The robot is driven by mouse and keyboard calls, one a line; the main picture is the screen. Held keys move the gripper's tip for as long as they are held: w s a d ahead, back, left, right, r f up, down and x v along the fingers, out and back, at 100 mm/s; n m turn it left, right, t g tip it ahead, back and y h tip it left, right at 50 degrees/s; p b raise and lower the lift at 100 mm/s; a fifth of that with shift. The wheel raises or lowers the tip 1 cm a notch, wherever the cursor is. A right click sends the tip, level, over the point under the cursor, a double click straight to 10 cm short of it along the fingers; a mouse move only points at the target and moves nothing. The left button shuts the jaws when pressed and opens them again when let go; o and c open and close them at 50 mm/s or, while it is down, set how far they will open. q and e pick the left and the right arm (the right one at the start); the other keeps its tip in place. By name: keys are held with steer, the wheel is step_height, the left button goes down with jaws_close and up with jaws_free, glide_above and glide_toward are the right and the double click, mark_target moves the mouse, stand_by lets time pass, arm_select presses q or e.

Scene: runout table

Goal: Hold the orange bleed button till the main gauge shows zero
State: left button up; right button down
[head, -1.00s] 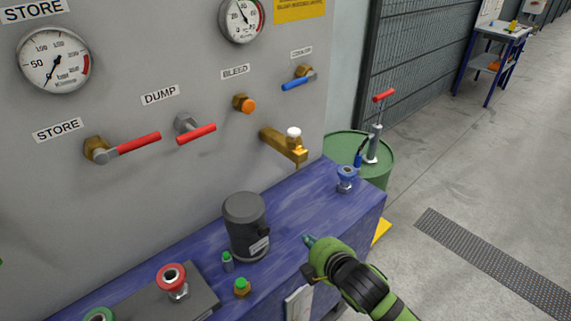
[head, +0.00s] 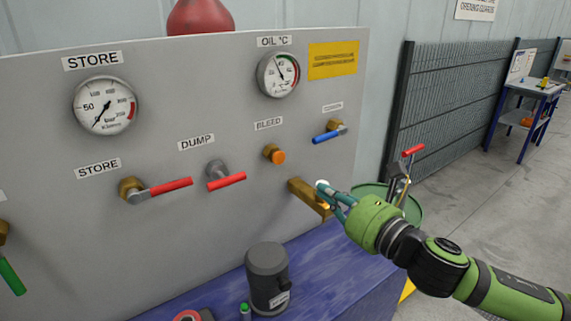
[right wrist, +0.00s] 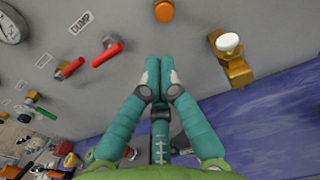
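The orange bleed button (head: 278,157) sits in a brass fitting under the BLEED label on the grey panel. It also shows at the top of the right wrist view (right wrist: 164,11). My right gripper (head: 326,190) is in front of the panel, below and right of the button in the head view, overlapping the brass tap. In the right wrist view its fingers (right wrist: 160,65) are together, empty, and apart from the button. The STORE gauge (head: 105,105) has its needle at lower left, near the scale's low end. No gauge labelled main is in view. My left gripper is out of view.
A brass tap (right wrist: 235,70) with a white knob stands out right of the button. A blue lever (head: 328,136) and red DUMP lever (head: 226,181) flank the button. A dark cylinder (head: 267,275) stands on the blue bench (head: 335,272). A green drum (head: 413,212) is at right.

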steer(key=shift+w, duration=0.1)
steer(key=p, duration=0.4)
glide_toward(277, 159)
steer(key=x, duration=0.5)
steer(key=shift+w+a+r, duration=0.15)
steer(key=shift+w, duration=0.1)
steer(key=shift+p+x, duration=0.3)
steer(key=shift+x, duration=0.5)
